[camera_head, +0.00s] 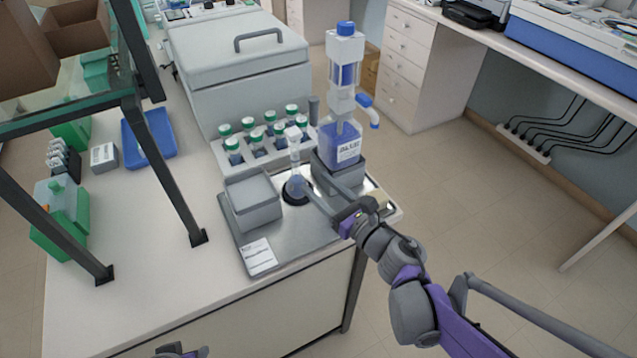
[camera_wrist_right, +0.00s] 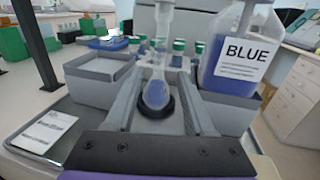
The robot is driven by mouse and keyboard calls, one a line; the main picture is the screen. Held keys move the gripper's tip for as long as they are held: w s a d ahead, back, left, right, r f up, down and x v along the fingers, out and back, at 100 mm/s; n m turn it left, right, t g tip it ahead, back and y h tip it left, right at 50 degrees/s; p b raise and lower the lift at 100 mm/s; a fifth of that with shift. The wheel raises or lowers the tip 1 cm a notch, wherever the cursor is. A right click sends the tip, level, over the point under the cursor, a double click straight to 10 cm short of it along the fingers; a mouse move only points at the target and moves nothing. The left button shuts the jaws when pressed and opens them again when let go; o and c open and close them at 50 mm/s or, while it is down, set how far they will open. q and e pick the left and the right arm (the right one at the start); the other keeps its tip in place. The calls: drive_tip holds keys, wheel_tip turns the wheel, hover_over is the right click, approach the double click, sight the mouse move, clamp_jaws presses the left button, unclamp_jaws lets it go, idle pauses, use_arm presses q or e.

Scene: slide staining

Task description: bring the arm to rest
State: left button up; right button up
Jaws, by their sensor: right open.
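My right gripper (camera_head: 312,180) is open, with its two fingers on either side of a small clear flask (camera_head: 297,186) of blue liquid. In the right wrist view the flask (camera_wrist_right: 157,92) stands upright between the fingers (camera_wrist_right: 160,95), with gaps beside it. The flask rests on a dark round ring (camera_wrist_right: 157,110) on the grey tray (camera_head: 290,232).
A dispenser bottle labelled BLUE (camera_head: 341,142) stands close right of the fingers. Several green-capped bottles (camera_head: 236,150) stand behind in a rack. A metal-framed shelf (camera_head: 165,165) rises at left. Floor right of the bench is open.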

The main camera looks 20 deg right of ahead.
drive_tip(key=s+d+r+m+g+h+p, duration=0.15)
drive_tip(key=d+m+h, duration=0.3)
drive_tip(key=m, duration=0.75)
drive_tip(key=s+d+r+m+h+p, duration=0.1)
drive_tip(key=s+d+m+h+p, duration=0.25)
drive_tip(key=m, duration=0.75)
drive_tip(key=s+a+f+m+g+p, duration=0.1)
drive_tip(key=s+a+f+m+g, duration=0.1)
drive_tip(key=s+m, duration=0.4)
drive_tip(key=s+a+f+m+g+p, duration=0.2)
drive_tip(key=s+f+m+g, duration=0.3)
drive_tip(key=m, duration=0.5)
drive_tip(key=shift+s+a+f+g+y, duration=0.2)
drive_tip(key=shift+s+f+g+y, duration=0.1)
drive_tip(key=shift+s+g, duration=0.7)
drive_tip(key=shift+w, duration=0.1)
